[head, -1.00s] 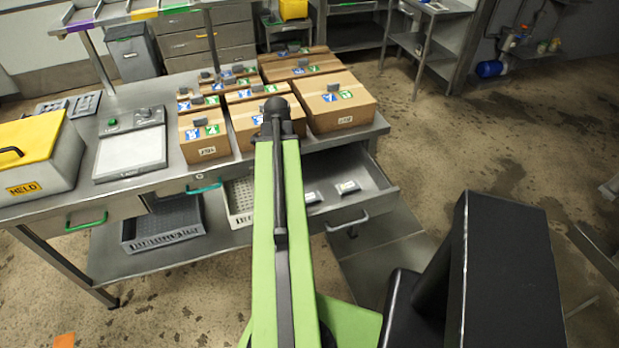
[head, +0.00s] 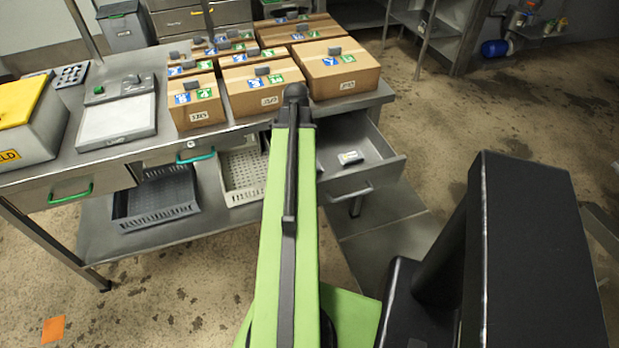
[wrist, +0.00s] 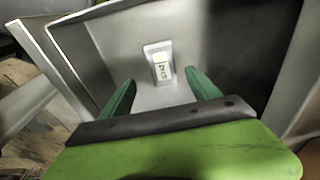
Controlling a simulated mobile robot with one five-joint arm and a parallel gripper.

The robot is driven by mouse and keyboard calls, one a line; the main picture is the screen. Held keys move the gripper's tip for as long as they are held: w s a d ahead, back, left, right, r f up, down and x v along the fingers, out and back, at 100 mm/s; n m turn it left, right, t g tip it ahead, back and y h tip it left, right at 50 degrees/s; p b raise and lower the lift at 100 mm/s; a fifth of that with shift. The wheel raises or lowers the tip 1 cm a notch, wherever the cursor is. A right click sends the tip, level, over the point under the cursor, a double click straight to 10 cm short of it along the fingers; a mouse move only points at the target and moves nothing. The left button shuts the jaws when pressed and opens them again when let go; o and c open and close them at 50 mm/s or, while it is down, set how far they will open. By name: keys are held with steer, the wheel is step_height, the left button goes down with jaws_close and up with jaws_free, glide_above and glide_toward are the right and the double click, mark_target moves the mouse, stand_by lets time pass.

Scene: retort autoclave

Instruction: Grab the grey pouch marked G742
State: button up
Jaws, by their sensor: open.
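A small grey pouch (head: 350,158) with a pale label lies in an open steel drawer (head: 389,166) under the right end of the bench. In the wrist view one grey pouch (wrist: 159,62) lies on the drawer floor. Its label has dark characters too small to read surely. My gripper (wrist: 159,80) is open, its two green fingers apart and empty. The pouch sits just beyond the fingertips, in line with the gap between them. In the head view my arm hides the gripper and part of the drawer.
Several cardboard boxes (head: 264,92) stand on the bench above the drawer. A scale (head: 117,121) and a yellow-lidded bin (head: 30,135) are to the left. Perforated trays (head: 158,198) sit on the lower shelf. The drawer walls surround the pouch. Floor at right is open.

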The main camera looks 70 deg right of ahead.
steer(key=f+b, duration=0.1)
steer(key=f, duration=0.1)
steer(key=f+b, duration=0.1)
steer(key=b, duration=0.1)
steer(key=d+f+b, duration=0.1)
steer(key=f+b, duration=0.1)
steer(key=shift+s+f, duration=0.15)
steer(key=shift+f, duration=0.2)
steer(key=shift+r, duration=0.15)
steer(key=c, duration=1.5)
